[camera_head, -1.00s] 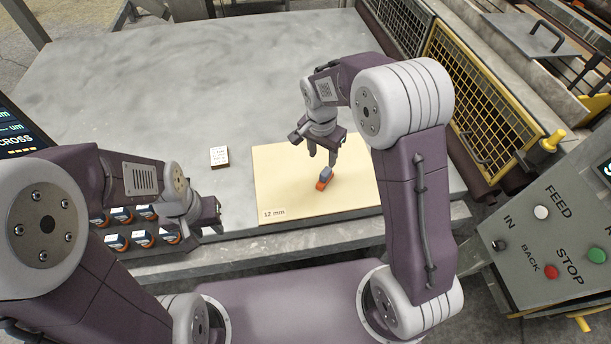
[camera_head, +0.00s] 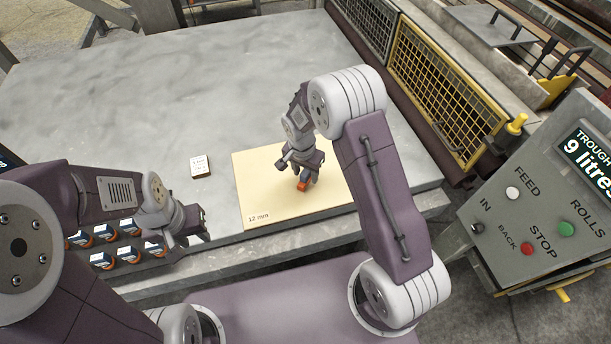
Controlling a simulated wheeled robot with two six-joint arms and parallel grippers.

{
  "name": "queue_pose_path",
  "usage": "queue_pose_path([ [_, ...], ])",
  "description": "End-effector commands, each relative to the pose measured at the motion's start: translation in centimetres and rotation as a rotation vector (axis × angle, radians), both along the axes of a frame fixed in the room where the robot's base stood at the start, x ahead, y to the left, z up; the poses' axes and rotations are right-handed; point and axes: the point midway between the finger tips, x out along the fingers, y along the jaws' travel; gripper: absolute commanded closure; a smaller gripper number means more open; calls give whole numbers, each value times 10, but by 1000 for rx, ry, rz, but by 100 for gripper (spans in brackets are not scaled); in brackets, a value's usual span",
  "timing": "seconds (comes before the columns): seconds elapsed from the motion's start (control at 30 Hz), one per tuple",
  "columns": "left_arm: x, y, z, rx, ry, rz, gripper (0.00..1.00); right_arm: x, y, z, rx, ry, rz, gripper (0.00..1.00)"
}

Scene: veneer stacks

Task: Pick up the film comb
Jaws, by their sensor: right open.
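The film comb (camera_head: 303,185), a small orange and blue-grey piece, is on the pale veneer sheet (camera_head: 262,204) marked "12 mm". My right gripper (camera_head: 304,178) is open and pointing down right at the comb, with its fingers covering much of it. I cannot tell whether the fingers touch it. My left gripper (camera_head: 197,228) is low at the table's front edge, away from the comb; its jaw state is unclear.
A small white labelled block (camera_head: 200,164) lies on the grey table (camera_head: 150,90), left of the sheet. Several blue and orange pieces with white tops (camera_head: 128,254) stand in rows by my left arm. A yellow mesh guard (camera_head: 440,85) and a control panel (camera_head: 540,200) stand at the right.

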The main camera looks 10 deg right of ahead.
Motion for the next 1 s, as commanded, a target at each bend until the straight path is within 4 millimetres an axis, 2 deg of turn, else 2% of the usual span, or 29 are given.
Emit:
queue_pose_path([
  [0.07,0,0,0,0,0,0,64,0,0,0,0,0,0,53],
  [0.23,0,0,0,0,0,0,64,0,0,0,0,0,0,100],
  [0.53,0,0,0,0,0,0,64,0,0,1,0,-1,0,100],
  [0.67,0,0,-2,0,0,0,64,1,0,9,0,-3,0,100],
  [0.87,0,0,-8,0,0,0,64,2,1,41,2,-7,0,100],
  [1.0,0,0,-14,0,0,0,64,-21,-23,59,0,-3,-3,100],
])
